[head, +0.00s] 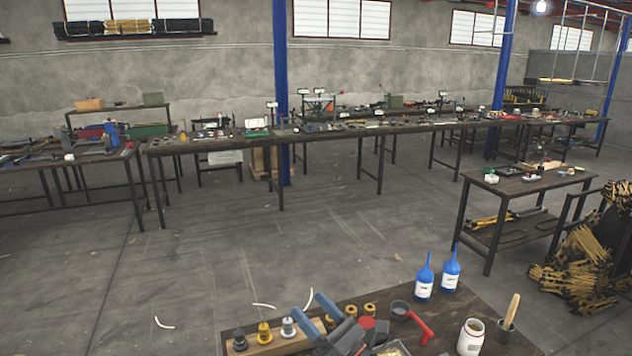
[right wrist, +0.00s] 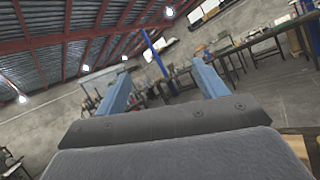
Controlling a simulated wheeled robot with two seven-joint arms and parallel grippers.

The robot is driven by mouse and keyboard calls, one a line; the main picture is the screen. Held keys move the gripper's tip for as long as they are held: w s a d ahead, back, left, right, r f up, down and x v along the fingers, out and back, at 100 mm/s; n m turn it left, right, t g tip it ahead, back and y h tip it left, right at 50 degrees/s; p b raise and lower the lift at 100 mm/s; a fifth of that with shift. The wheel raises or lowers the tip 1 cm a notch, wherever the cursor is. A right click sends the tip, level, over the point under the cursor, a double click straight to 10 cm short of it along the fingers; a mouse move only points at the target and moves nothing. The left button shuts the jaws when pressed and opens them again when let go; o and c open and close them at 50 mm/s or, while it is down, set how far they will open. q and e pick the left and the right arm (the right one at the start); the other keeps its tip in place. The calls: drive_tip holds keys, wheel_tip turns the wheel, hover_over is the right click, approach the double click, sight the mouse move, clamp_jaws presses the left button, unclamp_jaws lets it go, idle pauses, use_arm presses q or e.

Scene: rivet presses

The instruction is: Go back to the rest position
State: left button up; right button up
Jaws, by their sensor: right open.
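In the right wrist view the gripper (right wrist: 160,72) is open and empty, with the roof, lamps and far benches beyond the fingers. My left gripper is not in view in either picture.
A long workbench (head: 300,135) stands far back. Open floor (head: 330,220) lies between.

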drive_tip(key=s+d+f+m+h, duration=0.2)
drive_tip(key=d+f+m+h, duration=0.6)
drive_tip(key=m, duration=0.6)
drive_tip(key=s+d+f+m+h, duration=0.2)
drive_tip(key=d+f+m+h, duration=0.4)
drive_tip(key=d+m+h, duration=0.5)
drive_tip(key=s+d+f+m+g+y, duration=0.1)
drive_tip(key=s+f+m+g, duration=0.6)
drive_tip(key=s, duration=0.6)
drive_tip(key=s+d+f+m+g+y, duration=0.15)
drive_tip(key=s+f+m+g, duration=0.35)
drive_tip(key=s+f+m, duration=0.55)
wheel_tip(320, 180, down, 21)
drive_tip(key=a+n+g, duration=0.1)
drive_tip(key=n, duration=0.2)
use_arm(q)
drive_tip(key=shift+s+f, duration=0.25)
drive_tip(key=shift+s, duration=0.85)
use_arm(e)
drive_tip(key=s+f, duration=0.3)
drive_tip(key=f, duration=0.9)
drive_tip(key=s+f, duration=0.4)
drive_tip(key=f, duration=0.8)
drive_tip(key=shift+s+a+f+g, duration=0.2)
drive_tip(key=shift+a+f+g, duration=0.1)
drive_tip(key=shift+g, duration=0.1)
